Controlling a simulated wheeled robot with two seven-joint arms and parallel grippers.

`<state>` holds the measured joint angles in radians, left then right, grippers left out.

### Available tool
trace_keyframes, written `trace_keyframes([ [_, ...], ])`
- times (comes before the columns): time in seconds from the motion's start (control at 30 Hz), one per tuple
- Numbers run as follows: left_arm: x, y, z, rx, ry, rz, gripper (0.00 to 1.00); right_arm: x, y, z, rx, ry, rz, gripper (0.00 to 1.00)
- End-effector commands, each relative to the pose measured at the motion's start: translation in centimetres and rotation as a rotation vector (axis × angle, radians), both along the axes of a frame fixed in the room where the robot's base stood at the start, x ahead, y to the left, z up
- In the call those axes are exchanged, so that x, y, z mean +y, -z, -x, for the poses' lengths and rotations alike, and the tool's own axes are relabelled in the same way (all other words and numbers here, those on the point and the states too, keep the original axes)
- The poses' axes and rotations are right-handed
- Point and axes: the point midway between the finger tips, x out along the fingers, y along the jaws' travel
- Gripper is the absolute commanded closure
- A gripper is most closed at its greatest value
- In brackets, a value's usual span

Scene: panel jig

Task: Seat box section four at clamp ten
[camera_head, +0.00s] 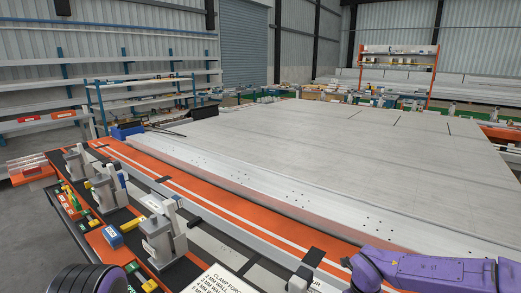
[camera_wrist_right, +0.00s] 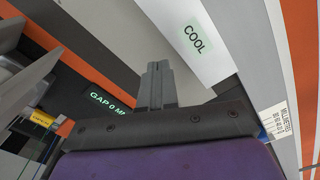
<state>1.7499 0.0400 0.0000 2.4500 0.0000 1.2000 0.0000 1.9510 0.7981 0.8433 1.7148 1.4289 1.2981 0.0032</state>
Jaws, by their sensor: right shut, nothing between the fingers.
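My right gripper (camera_wrist_right: 157,72) is shut and empty in the right wrist view, its two grey fingers together. A dark strip with a lit "GAP 0 M…" label (camera_wrist_right: 103,101) is left of the fingers. In the head view, grey clamps stand along the left bench, the nearest one (camera_head: 163,243) at lower centre-left. I cannot read which clamp is ten or pick out box section four. My left gripper is out of view.
A large flat panel (camera_head: 340,150) fills the middle and right, bordered by an orange jig rail (camera_head: 200,188). The left bench carries a blue-and-yellow block (camera_head: 113,237) and a printed clamp-force card (camera_head: 222,281).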

Motion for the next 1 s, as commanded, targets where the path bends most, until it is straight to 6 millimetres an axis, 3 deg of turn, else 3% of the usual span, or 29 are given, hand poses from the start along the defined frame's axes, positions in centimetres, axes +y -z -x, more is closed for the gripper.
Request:
trace_keyframes([
  [0.03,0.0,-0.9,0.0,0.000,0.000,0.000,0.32,0.0,-1.0,0.0,-0.001,0.000,0.000,1.00],
  [0.63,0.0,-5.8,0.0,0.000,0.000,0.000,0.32,0.0,-6.8,0.0,0.000,0.000,-0.001,1.00],
  [1.0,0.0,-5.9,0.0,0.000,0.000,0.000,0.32,0.0,-7.0,0.0,0.001,0.000,-0.001,1.00],
])
